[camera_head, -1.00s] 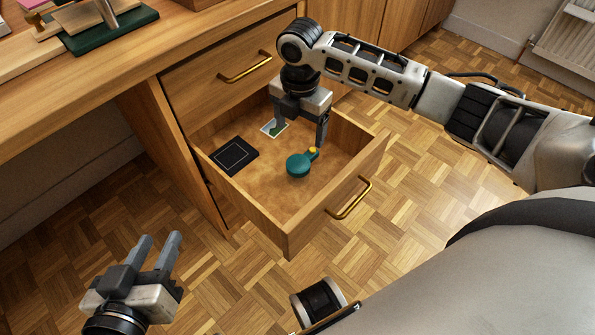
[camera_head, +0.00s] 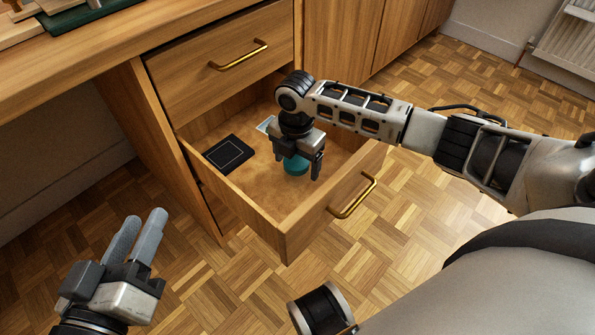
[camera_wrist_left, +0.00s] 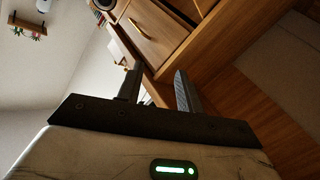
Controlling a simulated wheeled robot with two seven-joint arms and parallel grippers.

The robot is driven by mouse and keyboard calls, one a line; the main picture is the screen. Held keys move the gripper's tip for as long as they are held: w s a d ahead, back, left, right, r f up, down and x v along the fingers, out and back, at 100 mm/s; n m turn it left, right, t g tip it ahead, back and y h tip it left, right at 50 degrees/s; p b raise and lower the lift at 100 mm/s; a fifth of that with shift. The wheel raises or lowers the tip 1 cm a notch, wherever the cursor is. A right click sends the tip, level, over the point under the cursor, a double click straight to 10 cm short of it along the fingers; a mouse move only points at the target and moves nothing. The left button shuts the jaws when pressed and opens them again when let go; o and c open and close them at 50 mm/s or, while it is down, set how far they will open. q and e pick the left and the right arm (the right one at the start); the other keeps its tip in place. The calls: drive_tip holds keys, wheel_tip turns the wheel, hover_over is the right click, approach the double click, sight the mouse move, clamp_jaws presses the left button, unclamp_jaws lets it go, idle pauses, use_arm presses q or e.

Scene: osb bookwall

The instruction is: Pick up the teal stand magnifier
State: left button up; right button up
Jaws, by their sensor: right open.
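The teal stand magnifier (camera_head: 296,168) stands on the floor of the open drawer, with its upper part hidden behind my right gripper. My right gripper (camera_head: 298,164) points down into the drawer with its fingers apart, one on each side of the magnifier in the picture. I cannot tell whether the fingers touch it. My left gripper (camera_head: 138,236) is open and empty, outside the drawer at the lower left. Its spread fingers also show in the left wrist view (camera_wrist_left: 158,88).
The open wooden drawer (camera_head: 236,207) has raised walls around the magnifier and a brass handle (camera_head: 352,197) on its front. A black square item (camera_head: 229,154) and a pale card (camera_head: 265,124) lie inside. A closed drawer (camera_head: 228,75) is above. The parquet floor in front is clear.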

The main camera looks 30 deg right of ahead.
drive_tip(key=shift+r, duration=0.1)
drive_tip(key=c, duration=1.2)
